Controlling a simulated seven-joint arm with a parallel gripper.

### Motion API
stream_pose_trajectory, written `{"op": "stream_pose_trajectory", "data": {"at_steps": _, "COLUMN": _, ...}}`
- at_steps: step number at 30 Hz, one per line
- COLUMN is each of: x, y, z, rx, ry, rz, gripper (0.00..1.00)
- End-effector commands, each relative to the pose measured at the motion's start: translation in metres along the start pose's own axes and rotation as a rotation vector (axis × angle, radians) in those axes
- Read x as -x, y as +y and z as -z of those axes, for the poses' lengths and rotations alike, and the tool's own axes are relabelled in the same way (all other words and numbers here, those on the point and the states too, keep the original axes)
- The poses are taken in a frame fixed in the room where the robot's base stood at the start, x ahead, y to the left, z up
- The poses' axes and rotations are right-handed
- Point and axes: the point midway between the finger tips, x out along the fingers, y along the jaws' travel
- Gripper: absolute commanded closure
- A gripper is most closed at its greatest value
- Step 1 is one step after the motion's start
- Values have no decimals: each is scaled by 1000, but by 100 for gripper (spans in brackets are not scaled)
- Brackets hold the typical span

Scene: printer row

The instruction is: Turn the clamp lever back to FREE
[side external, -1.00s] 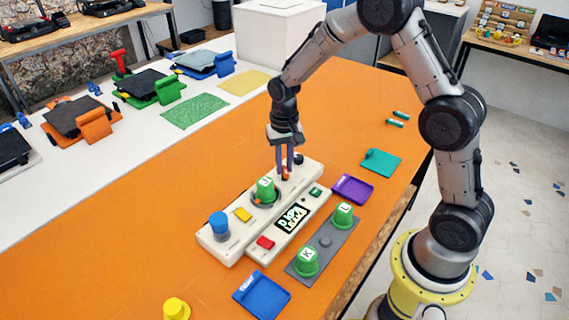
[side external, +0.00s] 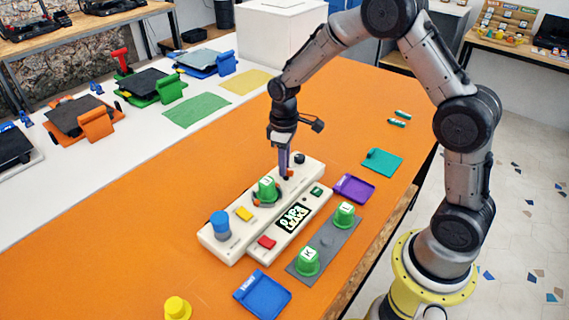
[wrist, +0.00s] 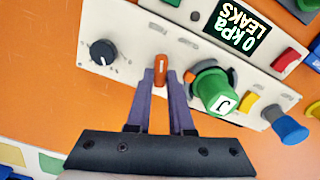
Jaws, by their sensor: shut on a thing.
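The clamp lever is a small orange handle (wrist: 161,77) on the white panel, between the black knob and the green cup marked J. My gripper (wrist: 161,78) points down with its two purple fingers closed on the lever, one finger on each side. In the side view my gripper (side external: 284,174) stands over the panel's far part, and only a bit of the orange lever (side external: 289,173) shows beside the fingers. The green J cup (wrist: 214,91) sits in a dark holder with orange pads. I cannot read any lever markings.
The white panel (side external: 213,243) carries a black knob (wrist: 102,52), a blue cylinder (side external: 220,225), yellow and red buttons and a display (wrist: 239,27) reading "0 kPa LEAKS". A grey strip (side external: 325,242) with green K and L cups lies in front. Orange table is open to the left.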

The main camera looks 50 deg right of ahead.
Motion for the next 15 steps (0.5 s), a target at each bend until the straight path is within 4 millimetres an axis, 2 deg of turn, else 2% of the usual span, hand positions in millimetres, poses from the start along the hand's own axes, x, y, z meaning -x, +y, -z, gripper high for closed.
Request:
{"op": "stream_pose_trajectory", "data": {"at_steps": 6, "x": 2, "y": -1, "z": 0, "rx": 192, "ry": 2, "rz": -1, "gripper": 100}}
{"op": "stream_pose_trajectory", "data": {"at_steps": 15, "x": 2, "y": -2, "z": 0, "rx": 382, "ry": 1, "rz": -1, "gripper": 100}}
